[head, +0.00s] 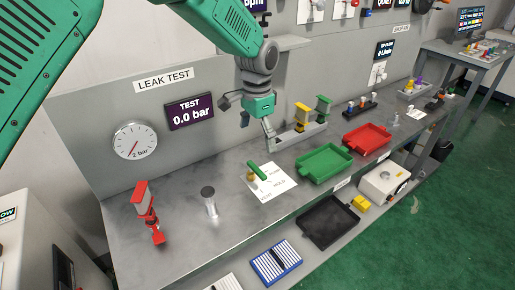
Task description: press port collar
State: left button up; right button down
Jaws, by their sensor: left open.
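A short metal cylinder with a dark top (209,201) stands upright on the grey bench at the left. It may be the port with its collar, but the collar is too small to make out. My left gripper (257,131) hangs over the back of the bench, right of the cylinder and well apart from it. Its fingers are spread and nothing shows between them. My right gripper is not in view.
A red clamp-like device (149,212) stands left of the cylinder. A green-handled brass fitting (256,172) is on a white sheet. Green (324,164) and red (367,138) trays lie farther right. A gauge (135,141) and test display (190,111) are on the back panel.

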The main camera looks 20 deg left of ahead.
aim_at(159, 238)
jog(key=k+l, duration=0.25)
jog(key=k, duration=0.2)
jog(key=k+l, duration=0.3)
jog(key=k, duration=0.2)
